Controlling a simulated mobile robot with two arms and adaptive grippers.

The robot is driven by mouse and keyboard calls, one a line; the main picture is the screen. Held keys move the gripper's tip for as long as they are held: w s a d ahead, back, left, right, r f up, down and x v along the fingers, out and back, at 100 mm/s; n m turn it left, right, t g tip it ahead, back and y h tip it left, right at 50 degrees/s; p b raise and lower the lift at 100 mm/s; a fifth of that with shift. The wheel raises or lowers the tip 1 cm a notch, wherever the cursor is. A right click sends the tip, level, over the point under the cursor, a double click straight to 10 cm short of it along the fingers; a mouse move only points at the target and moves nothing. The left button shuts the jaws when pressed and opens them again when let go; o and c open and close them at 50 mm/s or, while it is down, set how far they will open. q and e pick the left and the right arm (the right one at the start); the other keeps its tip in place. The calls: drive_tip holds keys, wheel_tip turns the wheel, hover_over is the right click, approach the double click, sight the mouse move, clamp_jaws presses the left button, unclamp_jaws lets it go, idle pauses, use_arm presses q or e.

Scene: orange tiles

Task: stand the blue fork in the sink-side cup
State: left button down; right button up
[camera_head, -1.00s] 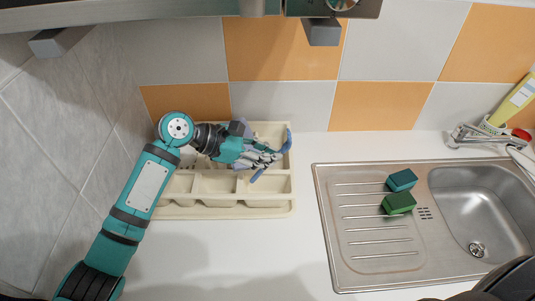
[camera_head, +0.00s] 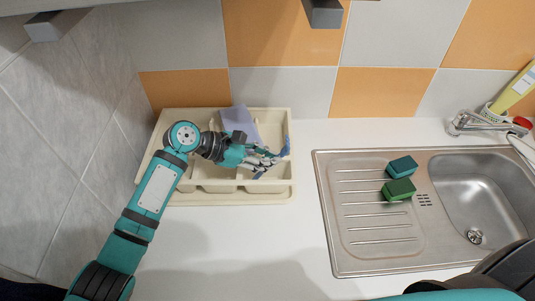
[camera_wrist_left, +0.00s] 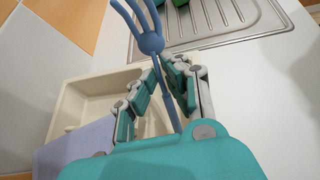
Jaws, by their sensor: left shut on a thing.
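My left gripper (camera_head: 268,160) is shut on the blue fork (camera_head: 285,148), over the right side of the cream tray (camera_head: 215,198). In the left wrist view, the fork's tines (camera_wrist_left: 151,42) point up and away beyond the fingers (camera_wrist_left: 168,80), and its handle runs back between them. The fork appears clear of the tray. A small white cup (camera_head: 487,113) stands behind the sink by the tap, with a yellow bottle (camera_head: 518,88) at it; I cannot tell whether the bottle is inside. My right gripper is out of view.
A lilac item (camera_head: 238,122) lies in the tray. The tap (camera_head: 480,122) stands behind the basin (camera_head: 485,195). The counter between tray and sink is clear.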

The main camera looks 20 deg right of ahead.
use_arm(q)
drive_tip(key=c, duration=1.3)
unclamp_jaws()
drive_tip(key=shift+c, duration=0.2)
wheel_tip(320, 180, up, 10)
